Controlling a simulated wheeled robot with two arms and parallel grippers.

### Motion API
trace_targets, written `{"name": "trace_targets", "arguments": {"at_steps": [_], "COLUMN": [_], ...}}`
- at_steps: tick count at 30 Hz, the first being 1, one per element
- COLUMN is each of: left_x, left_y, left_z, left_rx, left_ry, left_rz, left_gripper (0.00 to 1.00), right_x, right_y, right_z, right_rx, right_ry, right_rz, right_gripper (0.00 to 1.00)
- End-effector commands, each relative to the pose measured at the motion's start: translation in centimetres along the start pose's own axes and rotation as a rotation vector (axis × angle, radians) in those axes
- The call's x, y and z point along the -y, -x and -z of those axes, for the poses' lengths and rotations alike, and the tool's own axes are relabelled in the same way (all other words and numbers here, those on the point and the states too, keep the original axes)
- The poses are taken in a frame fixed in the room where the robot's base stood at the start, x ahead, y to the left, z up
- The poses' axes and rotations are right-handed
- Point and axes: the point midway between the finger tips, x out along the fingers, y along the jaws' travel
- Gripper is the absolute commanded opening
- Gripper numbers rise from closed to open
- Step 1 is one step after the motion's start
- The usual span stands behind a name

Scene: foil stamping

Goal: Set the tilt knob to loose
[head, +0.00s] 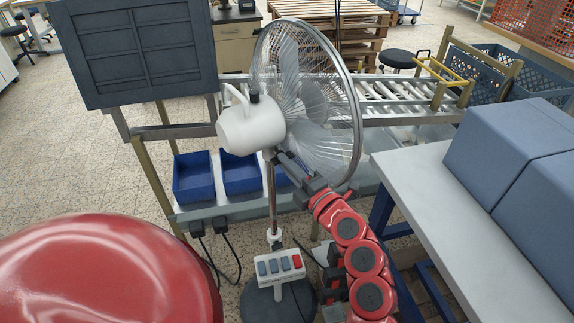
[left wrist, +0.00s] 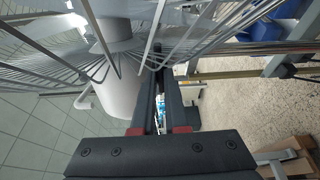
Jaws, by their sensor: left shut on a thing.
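The standing fan has a white motor housing (head: 252,128) with a wire cage (head: 325,110) on its right side, on a chrome pole (head: 272,200). My left gripper (head: 279,157) is at the joint just below the housing, with its fingers shut on the tilt knob. The fingers hide the knob, so its setting cannot be read. In the left wrist view, my left gripper (left wrist: 160,78) reaches in beside the white housing (left wrist: 118,88), close to the cage wires. My right gripper is not in view.
A control box (head: 280,268) with several buttons, one red, sits low on the pole. Blue bins (head: 194,178) stand behind the fan. A grey-topped table (head: 450,215) with blue-grey boxes (head: 515,150) is at the right. A large red rounded surface fills the lower left.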

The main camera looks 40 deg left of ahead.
Motion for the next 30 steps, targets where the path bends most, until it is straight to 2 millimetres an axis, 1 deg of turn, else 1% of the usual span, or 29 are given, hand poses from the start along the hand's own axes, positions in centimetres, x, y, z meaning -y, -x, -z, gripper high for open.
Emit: {"name": "trace_targets", "arguments": {"at_steps": [1, 2, 3, 10, 14, 17, 20, 24, 30], "left_x": [0.1, 0.2, 0.1, 0.1, 0.1, 0.2, 0.2, 0.2, 0.3], "left_y": [0.0, 0.0, 0.0, 0.0, 0.7, 2.1, 4.3, 8.3, 13.2], "left_z": [0.0, 0.0, 0.0, 0.0, -0.1, -0.2, -0.2, -0.3, -0.1], "left_rx": [-0.001, -0.001, -0.001, 0.000, 0.002, 0.006, 0.007, 0.010, 0.005], "left_ry": [0.001, 0.001, 0.001, 0.000, 0.000, 0.000, 0.000, 0.001, 0.000], "left_rz": [0.004, 0.004, 0.003, 0.002, 0.002, 0.001, 0.002, 0.001, 0.002], "left_gripper": [0.00, 0.17, 0.24, 0.24, 0.24, 0.24, 0.24, 0.24, 0.24], "right_x": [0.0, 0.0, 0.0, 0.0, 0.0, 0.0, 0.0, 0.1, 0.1], "right_y": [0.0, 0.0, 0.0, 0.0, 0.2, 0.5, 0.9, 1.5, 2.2], "right_z": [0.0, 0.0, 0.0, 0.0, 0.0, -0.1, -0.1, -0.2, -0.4], "right_rx": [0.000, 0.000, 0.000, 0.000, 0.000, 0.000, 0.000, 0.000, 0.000], "right_ry": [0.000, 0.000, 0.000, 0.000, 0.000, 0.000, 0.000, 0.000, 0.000], "right_rz": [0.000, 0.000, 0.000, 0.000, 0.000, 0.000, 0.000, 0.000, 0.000], "right_gripper": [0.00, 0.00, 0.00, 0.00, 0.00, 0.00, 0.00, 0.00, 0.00]}}
